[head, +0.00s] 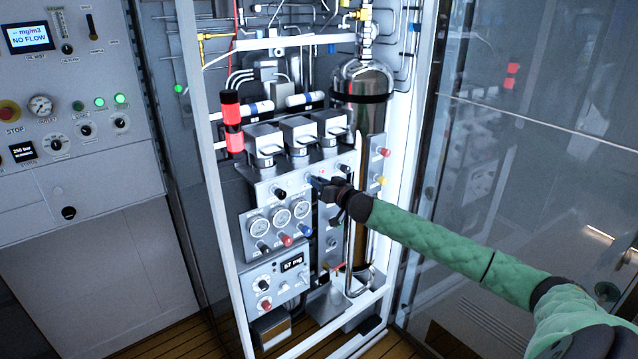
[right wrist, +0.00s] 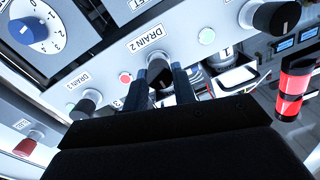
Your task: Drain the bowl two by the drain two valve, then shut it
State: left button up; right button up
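The DRAIN 2 valve knob (right wrist: 159,73) is a dark knob below its white DRAIN 2 label on the grey panel in the right wrist view. My right gripper (right wrist: 168,84) has its two dark fingers apart, one on each side of this knob. I cannot tell whether they touch it. In the head view my right gripper (head: 321,186) is at the panel front and hides the knob. Three grey units with white fronts stand in a row above; the middle one (head: 298,140) may belong to bowl two, but no bowl level is readable. My left gripper is out of view.
A neighbouring drain knob (right wrist: 85,104) and a larger black knob (right wrist: 276,17) flank the valve. Gauges (head: 281,216) and a small display (head: 292,261) sit lower. A red-and-black light column (head: 231,120), white frame post (head: 208,170) and steel cylinder (head: 362,85) stand close.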

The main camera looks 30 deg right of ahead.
jog(key=shift+c, duration=1.2)
